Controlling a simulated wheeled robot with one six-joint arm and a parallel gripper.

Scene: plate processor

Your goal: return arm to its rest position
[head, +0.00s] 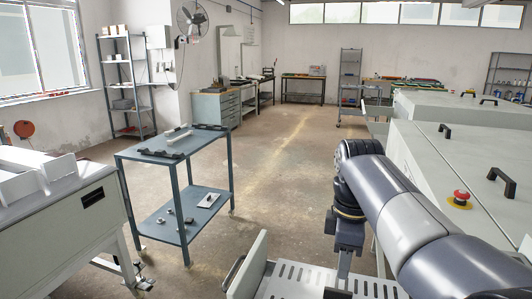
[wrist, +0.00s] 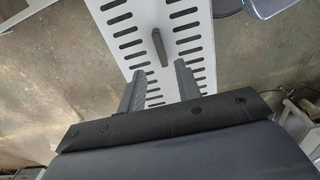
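My arm (head: 415,225) reaches in from the lower right of the head view, bends at its dark elbow and points down over a slotted light panel (head: 320,283). In the wrist view my gripper (wrist: 156,76) has its two dark fingers apart, with nothing between them. Below them is the same slotted panel (wrist: 185,48) with a small dark bar on it; I cannot tell if this panel is part of my base. The gripper's fingertips cannot be made out clearly in the head view.
A blue-grey two-tier cart (head: 205,160) with dark bars and small parts stands left of centre. A white machine (head: 65,225) is at the left. Light cabinets (head: 450,160) with black handles and a red stop button (head: 460,198) line the right. The middle floor (head: 275,180) is clear.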

